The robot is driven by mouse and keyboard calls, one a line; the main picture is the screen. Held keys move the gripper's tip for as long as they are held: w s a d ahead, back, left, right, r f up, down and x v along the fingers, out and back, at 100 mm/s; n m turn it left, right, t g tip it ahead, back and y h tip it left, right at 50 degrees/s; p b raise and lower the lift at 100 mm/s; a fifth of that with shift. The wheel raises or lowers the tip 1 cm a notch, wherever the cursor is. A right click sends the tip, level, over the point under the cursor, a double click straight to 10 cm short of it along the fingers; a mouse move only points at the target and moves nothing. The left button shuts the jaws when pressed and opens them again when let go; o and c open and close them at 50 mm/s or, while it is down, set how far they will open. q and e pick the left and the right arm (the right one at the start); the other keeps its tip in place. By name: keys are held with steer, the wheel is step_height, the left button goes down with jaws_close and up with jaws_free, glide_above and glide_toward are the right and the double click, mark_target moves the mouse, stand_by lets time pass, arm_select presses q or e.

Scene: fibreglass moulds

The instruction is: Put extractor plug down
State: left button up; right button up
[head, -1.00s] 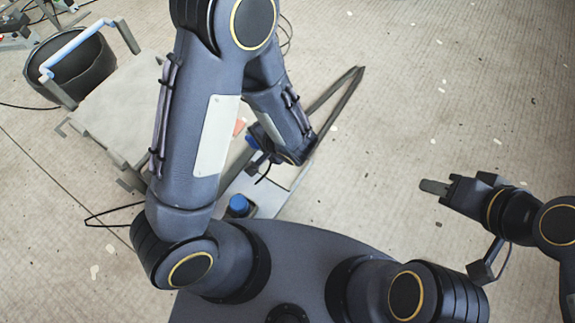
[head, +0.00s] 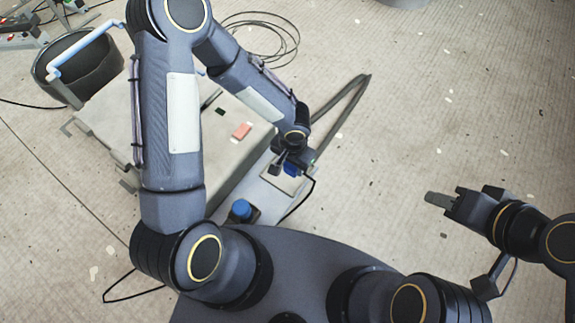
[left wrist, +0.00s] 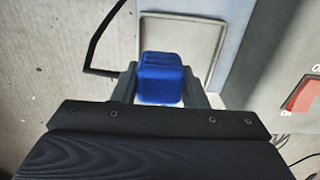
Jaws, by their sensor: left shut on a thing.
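The blue extractor plug (left wrist: 161,78) is between the fingers of my left gripper (left wrist: 165,88), which is shut on it. In the head view the left gripper (head: 291,163) is over a shallow rimmed grey tray (head: 271,180), and the plug (head: 291,170) shows as a small blue patch beneath it. The tray (left wrist: 211,24) lies just beyond the plug in the left wrist view. I cannot tell whether the plug touches it. A black cable runs down beside the plug. My right gripper (head: 437,200) is far right over bare floor; its finger gap does not show clearly.
A pale grey box-like unit (head: 225,150) with a pinkish-red switch (head: 241,130) stands left of the tray. A round blue item (head: 241,209) sits nearer my base. A dark bucket (head: 85,68), coiled cable (head: 270,35) and an angled dark frame (head: 345,105) lie beyond. Floor at right is open.

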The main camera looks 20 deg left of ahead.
arm_select(q)
steer(key=f, duration=0.1)
steer(key=w+a+f, duration=0.2)
steer(key=shift+w+f, duration=0.15)
steer(key=shift+f, duration=0.15)
steer(key=f, duration=0.2)
steer(key=f+b, duration=0.1)
steer(key=shift+w+a+f, duration=0.1)
steer(key=shift+w+f, duration=0.1)
steer(key=shift+f, duration=0.2)
steer(key=o, duration=1.3)
steer(key=shift+r, duration=0.2)
step_height(320, 180, up, 12)
steer(key=p, duration=0.3)
steer(key=shift+a, duration=0.1)
